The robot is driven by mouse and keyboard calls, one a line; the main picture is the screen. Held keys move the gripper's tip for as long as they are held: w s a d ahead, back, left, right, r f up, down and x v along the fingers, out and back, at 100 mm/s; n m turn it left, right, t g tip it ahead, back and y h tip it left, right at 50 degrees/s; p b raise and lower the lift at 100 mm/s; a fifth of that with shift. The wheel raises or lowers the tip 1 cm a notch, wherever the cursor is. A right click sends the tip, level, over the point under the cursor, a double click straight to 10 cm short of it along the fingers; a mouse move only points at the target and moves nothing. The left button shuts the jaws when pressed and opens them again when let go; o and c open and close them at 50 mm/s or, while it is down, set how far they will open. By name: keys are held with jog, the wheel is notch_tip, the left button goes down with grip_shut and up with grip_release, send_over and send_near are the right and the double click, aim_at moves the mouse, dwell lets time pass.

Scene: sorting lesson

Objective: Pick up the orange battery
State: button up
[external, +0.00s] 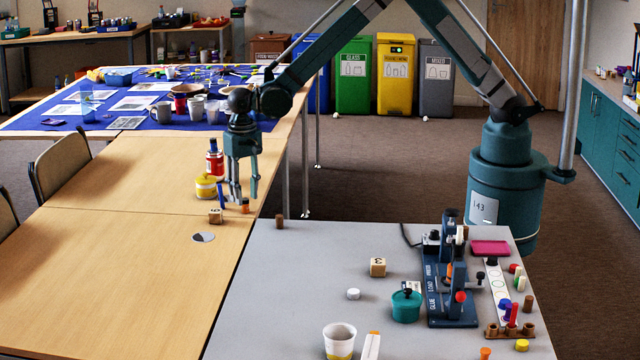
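My gripper (242,197) points straight down over the right edge of the wooden table. Its fingers look apart, and I see nothing held between them. A small orange upright cylinder (245,205), possibly the orange battery, stands right at the fingertips. Whether the fingers touch it cannot be told. A second orange piece (449,272) sits in the dark blue fixture on the grey table, and another small orange piece (485,352) lies at that table's front edge. They are too small to tell which is a battery.
A blue cylinder (221,195), yellow-banded pot (206,187), red-and-white can (214,163) and wooden cube (215,216) crowd my gripper's left side. The grey table (300,290) holds a teal pot (406,307) and the dark blue fixture (440,300). The wooden table's front is clear.

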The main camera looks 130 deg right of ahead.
aim_at(246, 212)
jog(key=shift+f+b, duration=0.3)
jog(key=shift+f, duration=1.45)
jog(key=c, duration=1)
